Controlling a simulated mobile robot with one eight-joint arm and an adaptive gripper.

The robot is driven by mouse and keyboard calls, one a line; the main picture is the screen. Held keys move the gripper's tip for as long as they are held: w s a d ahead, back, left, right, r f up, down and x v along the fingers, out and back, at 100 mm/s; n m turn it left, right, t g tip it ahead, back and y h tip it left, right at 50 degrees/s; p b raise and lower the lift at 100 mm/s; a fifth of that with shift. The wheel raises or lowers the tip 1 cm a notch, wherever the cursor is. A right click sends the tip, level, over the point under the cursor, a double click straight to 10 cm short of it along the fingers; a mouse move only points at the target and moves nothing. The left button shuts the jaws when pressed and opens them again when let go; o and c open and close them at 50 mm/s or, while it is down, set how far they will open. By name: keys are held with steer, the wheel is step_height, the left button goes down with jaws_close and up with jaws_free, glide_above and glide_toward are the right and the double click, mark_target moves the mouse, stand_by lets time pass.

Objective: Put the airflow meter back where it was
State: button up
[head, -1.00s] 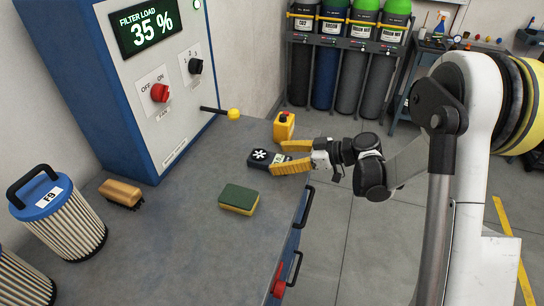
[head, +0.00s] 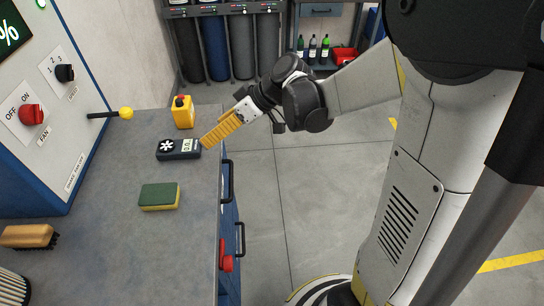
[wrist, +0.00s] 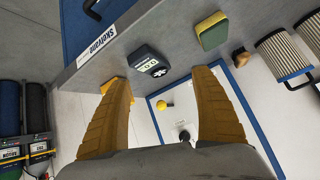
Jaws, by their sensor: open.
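The airflow meter (head: 178,149), a black handheld unit with a white fan mark and a small display, lies flat on the grey bench near its right edge. It also shows in the wrist view (wrist: 149,62), beyond and between the fingers. My gripper (head: 207,141) has yellow ribbed fingers and is just right of the meter, by the bench edge. In the wrist view the fingers (wrist: 160,78) are spread wide with nothing between them. The head view does not clearly show the gap between fingers and meter.
A yellow box with a red button (head: 183,112) stands behind the meter. A green and yellow sponge (head: 159,196) lies in front, and a brush (head: 28,236) sits farther left. A yellow-knobbed lever (head: 126,113) sticks out from the control cabinet (head: 50,150).

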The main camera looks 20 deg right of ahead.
steer(key=s+d+r+m+t+h, duration=0.1)
steer(key=s+d+m+h, duration=0.3)
steer(key=s, duration=0.5)
steer(key=s+d+r+m+t+h, duration=0.1)
steer(key=s+d+m+h, duration=0.3)
steer(key=s, duration=0.5)
steer(key=shift+r+m+t, duration=0.3)
steer(key=shift+r+m, duration=0.1)
steer(key=shift+r, duration=0.5)
steer(key=shift+s, duration=0.1)
